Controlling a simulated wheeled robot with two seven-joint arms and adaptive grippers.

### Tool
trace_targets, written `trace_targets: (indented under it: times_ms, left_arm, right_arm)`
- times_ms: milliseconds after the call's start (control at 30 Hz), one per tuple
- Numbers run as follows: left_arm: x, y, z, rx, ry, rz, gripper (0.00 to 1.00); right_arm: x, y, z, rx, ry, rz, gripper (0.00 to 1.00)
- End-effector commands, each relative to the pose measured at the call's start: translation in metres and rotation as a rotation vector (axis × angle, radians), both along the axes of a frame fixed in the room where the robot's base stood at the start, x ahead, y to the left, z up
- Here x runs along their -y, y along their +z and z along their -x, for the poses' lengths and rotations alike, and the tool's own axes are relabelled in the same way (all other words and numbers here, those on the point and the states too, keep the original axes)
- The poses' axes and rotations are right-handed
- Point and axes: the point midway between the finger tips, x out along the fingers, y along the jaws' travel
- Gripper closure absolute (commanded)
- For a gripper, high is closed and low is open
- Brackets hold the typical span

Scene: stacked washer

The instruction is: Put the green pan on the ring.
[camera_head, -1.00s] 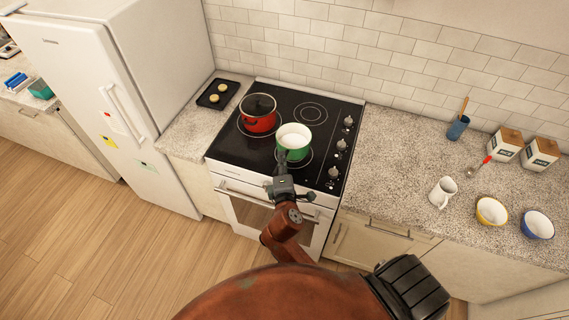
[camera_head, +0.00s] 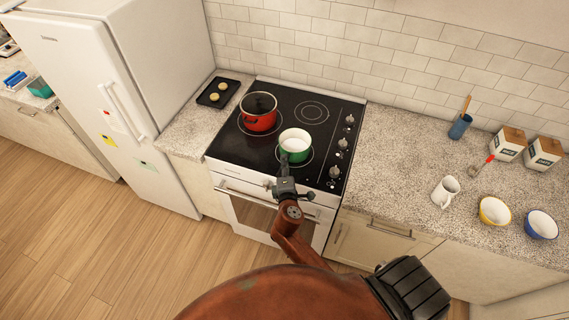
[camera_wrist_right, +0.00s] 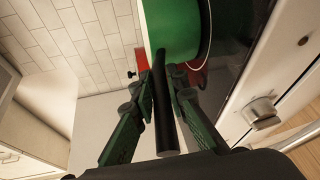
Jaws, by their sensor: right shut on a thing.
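The green pan (camera_head: 293,155), white inside, is upright at the front right of the black hob, over the front right ring (camera_head: 312,155). Part of that ring shows around its base. I cannot tell for sure whether the base touches the glass. My right gripper (camera_head: 285,178) is in front of the pan, shut on its dark handle. In the right wrist view the handle (camera_wrist_right: 165,110) runs between the two fingers from the green pan (camera_wrist_right: 172,25). My left gripper is not in view.
A red pot (camera_head: 259,122) stands on the hob's left side. The back right ring (camera_head: 311,113) is bare. Knobs (camera_head: 335,171) line the hob's right edge. A black tray (camera_head: 218,92) lies on the left counter. A mug (camera_head: 445,191) and bowls (camera_head: 494,211) stand on the right counter.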

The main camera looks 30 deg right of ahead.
Motion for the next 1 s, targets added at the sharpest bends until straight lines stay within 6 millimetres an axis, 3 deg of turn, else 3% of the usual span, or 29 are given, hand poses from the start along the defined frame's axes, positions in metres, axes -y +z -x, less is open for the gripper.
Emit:
trace_targets:
  times_ms: [167,200,433,800,1000]
  left_arm:
    - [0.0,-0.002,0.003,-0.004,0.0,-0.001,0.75]
    - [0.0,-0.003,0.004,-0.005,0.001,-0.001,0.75]
    - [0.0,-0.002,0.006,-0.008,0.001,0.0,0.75]
    - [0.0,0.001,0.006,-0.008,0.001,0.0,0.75]
    - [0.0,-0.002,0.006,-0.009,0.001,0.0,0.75]
  right_arm:
    - [0.0,-0.001,-0.001,0.003,0.001,0.003,1.0]
    - [0.0,-0.004,0.0,-0.001,0.0,0.0,0.86]
    - [0.0,-0.003,0.0,-0.001,0.0,0.0,0.7]
    - [0.0,0.002,0.001,0.0,0.0,-0.001,0.69]
    - [-0.014,0.006,0.029,-0.001,0.0,-0.003,0.69]
